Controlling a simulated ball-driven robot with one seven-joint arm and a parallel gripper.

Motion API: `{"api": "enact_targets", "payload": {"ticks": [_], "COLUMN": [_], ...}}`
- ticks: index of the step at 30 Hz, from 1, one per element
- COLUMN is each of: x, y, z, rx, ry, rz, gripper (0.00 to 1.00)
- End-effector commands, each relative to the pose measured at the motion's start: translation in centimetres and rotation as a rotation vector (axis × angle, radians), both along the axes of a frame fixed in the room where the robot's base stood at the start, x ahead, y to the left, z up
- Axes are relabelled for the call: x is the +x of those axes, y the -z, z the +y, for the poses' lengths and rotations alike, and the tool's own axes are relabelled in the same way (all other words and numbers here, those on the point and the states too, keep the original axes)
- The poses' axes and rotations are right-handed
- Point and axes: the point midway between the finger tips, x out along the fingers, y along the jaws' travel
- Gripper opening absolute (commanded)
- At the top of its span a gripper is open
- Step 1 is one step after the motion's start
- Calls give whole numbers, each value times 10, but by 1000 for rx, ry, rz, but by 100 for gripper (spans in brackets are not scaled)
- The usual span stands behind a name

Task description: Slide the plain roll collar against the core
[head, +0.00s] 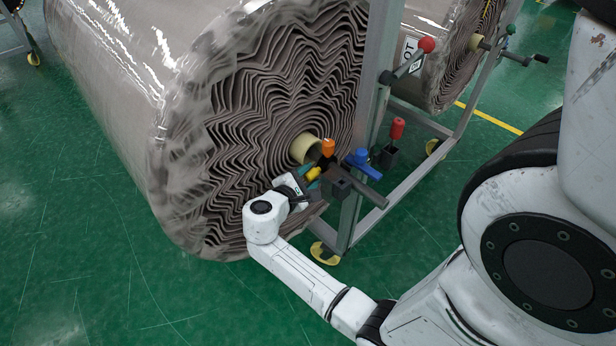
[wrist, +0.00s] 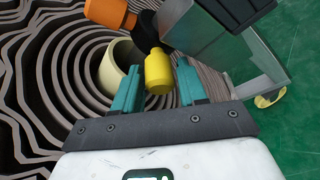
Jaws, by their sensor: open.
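The near roll (head: 232,120) is large, grey-brown and wrapped in clear film, with no label showing. Its cream core (head: 303,148) sticks out of the wavy end face; the wrist view shows the core (wrist: 112,72) left of my fingers. A dark collar (head: 325,163) sits on the shaft just outside the core, with an orange knob (head: 328,147) and a yellow knob (head: 313,174). My gripper (wrist: 159,68) is open, its teal fingers on either side of the yellow knob (wrist: 158,74). Contact with the knob cannot be told. The collar is partly hidden in the wrist view.
A grey metal stand (head: 371,110) rises right of the core, with a blue handle (head: 360,160) and a red knob (head: 397,128). A second roll (head: 432,70) with a partly hidden label (head: 411,54) is behind it. Green floor (head: 90,240) is clear at left.

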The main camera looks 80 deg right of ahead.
Motion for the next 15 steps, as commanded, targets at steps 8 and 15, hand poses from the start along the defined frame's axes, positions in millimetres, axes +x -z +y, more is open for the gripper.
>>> {"api": "enact_targets", "payload": {"ticks": [8, 15], "x": [0, 0], "y": [0, 0], "z": [0, 0], "rx": [0, 0], "ry": [0, 0], "rz": [0, 0], "gripper": [34, 11]}}
